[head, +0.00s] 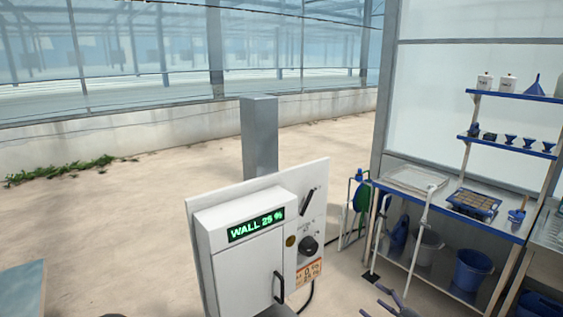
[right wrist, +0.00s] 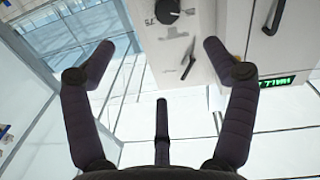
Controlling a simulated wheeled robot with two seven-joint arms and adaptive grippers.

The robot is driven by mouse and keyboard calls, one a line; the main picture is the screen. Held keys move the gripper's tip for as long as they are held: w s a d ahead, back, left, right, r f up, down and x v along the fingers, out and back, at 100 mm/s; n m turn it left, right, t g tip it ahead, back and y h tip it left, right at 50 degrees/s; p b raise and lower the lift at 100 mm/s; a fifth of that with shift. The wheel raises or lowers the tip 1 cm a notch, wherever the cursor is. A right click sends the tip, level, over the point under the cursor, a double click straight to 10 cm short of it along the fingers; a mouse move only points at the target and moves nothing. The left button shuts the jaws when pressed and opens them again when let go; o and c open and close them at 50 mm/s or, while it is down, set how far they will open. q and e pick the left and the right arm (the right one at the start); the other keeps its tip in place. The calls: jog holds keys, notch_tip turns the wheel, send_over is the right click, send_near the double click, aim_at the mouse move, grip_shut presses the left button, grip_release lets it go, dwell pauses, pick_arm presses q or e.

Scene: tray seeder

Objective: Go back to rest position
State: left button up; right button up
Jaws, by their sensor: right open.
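My right gripper (head: 393,299) shows only in part at the bottom edge of the head view, right of the white control box (head: 243,225). In the right wrist view, the right gripper (right wrist: 158,52) has its dark fingers spread wide with nothing between them. The box's panel appears upside down beyond the fingers, with a black round knob (right wrist: 167,10) and a lever (right wrist: 188,66). The green display (head: 256,225) reads "WALL 25 %" in the head view. The box door, with its black handle (head: 279,287), looks closed. My left gripper is not in view.
A metal bench (head: 450,228) stands at the right with a seed tray (head: 473,203) on it and buckets beneath. Blue-edged shelves (head: 507,146) hold bottles and funnels. A grey post (head: 260,135) rises behind the box. Sandy floor (head: 110,230) at the left is mostly clear.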

jog(key=s+a+f+m+g+h, duration=0.25)
jog(key=a+f+m, duration=0.2)
jog(key=f, duration=0.65)
jog(key=s+a+f+m+g+h, duration=0.2)
jog(key=s+a+f+m, duration=0.25)
jog(key=f, duration=0.65)
jog(key=s+a+f+m+g, duration=0.1)
jog(key=s+a+f+g, duration=0.2)
jog(key=s, duration=0.5)
jog(key=s+a+f+m+g+h, duration=0.1)
jog(key=s+a+f+g, duration=0.2)
jog(key=s, duration=0.6)
jog(key=s+a+f+m+g, duration=0.2)
jog(key=s+a+f+g, duration=0.1)
jog(key=s+f, duration=0.3)
jog(key=shift+s, duration=1.15)
jog(key=shift+f+g+h, duration=0.1)
jog(key=shift+g+h, duration=0.15)
